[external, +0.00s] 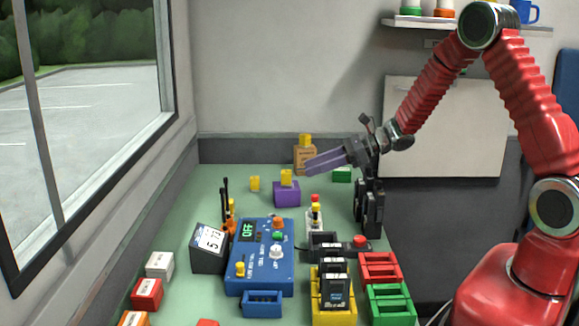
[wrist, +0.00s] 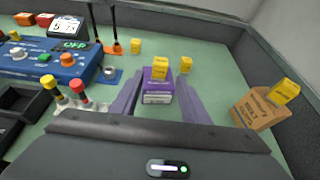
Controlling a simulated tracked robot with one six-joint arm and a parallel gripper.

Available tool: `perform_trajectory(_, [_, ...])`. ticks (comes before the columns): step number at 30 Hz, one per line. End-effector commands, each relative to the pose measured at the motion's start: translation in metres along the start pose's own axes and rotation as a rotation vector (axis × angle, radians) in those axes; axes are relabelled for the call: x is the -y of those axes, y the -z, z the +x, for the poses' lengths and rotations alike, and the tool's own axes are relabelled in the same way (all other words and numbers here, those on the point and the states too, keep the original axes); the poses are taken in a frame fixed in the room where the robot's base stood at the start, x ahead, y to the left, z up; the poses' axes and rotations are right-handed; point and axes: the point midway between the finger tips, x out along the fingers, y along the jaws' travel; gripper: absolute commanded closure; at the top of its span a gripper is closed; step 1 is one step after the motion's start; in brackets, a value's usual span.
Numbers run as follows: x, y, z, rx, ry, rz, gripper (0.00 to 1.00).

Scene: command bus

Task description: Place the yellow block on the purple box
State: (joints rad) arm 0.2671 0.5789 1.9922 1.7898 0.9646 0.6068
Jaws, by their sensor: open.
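The purple box (external: 287,195) stands on the green table, and a yellow block (external: 286,177) appears to rest on its top. In the wrist view the purple box (wrist: 157,92) and the yellow block (wrist: 160,67) lie between my finger lines. My gripper (external: 309,166) is open and empty, its purple fingers above the table and to the right of the purple box. It also shows in the wrist view (wrist: 158,78). Other yellow blocks stand on the table behind the purple box (wrist: 186,64) and farther left (wrist: 136,46).
A cardboard box (external: 304,160) with a yellow block (external: 305,140) on top stands at the back, right of the purple box in the wrist view. A blue control panel (external: 260,262), a red-and-yellow button post (external: 315,215) and colored bins (external: 390,300) crowd the front.

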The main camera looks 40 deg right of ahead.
Motion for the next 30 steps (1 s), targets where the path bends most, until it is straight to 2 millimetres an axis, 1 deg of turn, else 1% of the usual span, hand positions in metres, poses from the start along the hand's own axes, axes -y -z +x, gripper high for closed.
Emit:
perform_trajectory(1, [0.001,0.0,-0.01,0.0,0.003,0.001,0.58])
perform_trajectory(3, [0.001,-0.001,-0.022,0.001,0.003,0.0,0.58])
perform_trajectory(6, [0.001,0.0,-0.035,0.001,0.003,0.001,0.58])
perform_trajectory(10, [0.0,0.0,-0.045,0.0,0.001,0.0,0.58])
perform_trajectory(14, [0.0,0.0,-0.048,0.0,0.0,0.001,0.58])
perform_trajectory(30, [-0.001,-0.001,-0.048,-0.001,-0.002,-0.003,0.58])
